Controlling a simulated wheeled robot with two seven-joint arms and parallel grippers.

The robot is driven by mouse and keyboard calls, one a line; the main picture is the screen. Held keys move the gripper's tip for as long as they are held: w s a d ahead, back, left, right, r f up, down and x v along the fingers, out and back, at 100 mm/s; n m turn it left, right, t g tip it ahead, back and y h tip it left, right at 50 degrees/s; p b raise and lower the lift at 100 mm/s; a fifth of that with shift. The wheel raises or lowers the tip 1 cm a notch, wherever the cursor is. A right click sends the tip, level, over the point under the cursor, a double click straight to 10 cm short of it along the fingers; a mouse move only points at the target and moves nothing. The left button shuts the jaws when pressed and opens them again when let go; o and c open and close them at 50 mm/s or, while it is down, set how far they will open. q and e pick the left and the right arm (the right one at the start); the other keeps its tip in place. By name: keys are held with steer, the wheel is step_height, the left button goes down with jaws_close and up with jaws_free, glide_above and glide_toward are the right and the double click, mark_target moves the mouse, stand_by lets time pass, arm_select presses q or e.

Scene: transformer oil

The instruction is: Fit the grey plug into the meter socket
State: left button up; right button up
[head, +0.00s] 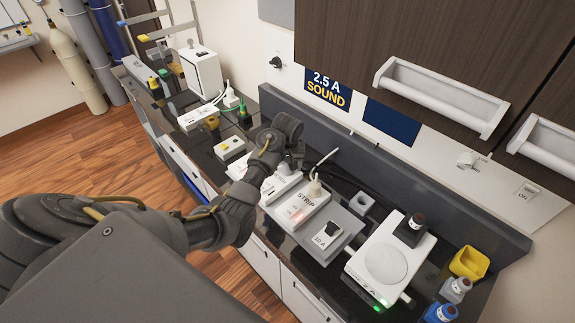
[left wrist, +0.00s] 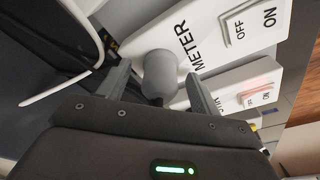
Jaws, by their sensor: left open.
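The grey plug (left wrist: 160,72) shows in the left wrist view as a rounded grey body at the edge of the meter (left wrist: 215,40), a white box with an OFF/ON switch. Whether its pins are seated in the meter socket is hidden. My left gripper (left wrist: 161,80) is open, with one finger on each side of the plug and visible gaps. In the head view my left gripper (head: 284,163) is over the meter (head: 279,186), and my arm covers part of the box. My right gripper is not in view.
A white STRIP box (head: 298,212) with a pale plug stands beside the meter. A 10 A switch (head: 326,236), a white scale-like device (head: 388,262), a yellow bin (head: 469,262) and small bottles (head: 455,289) are to the right. A dark grey ledge (head: 400,180) runs behind.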

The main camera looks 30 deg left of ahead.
mark_target(287, 166)
arm_select(q)
steer(key=shift+r, duration=0.1)
steer(key=r, duration=0.2)
steer(key=r+b, duration=0.1)
steer(key=r, duration=0.2)
steer(key=s+r+b, duration=0.1)
steer(key=r, duration=0.2)
steer(key=shift+d, duration=0.35)
steer(key=shift+s+r+p, duration=0.1)
steer(key=shift+r+p, duration=0.65)
steer(key=shift+r, duration=0.1)
steer(key=shift+s+r+p, duration=0.15)
steer(key=shift+r+p, duration=0.15)
steer(key=shift+r, duration=0.15)
steer(key=shift+f, duration=0.1)
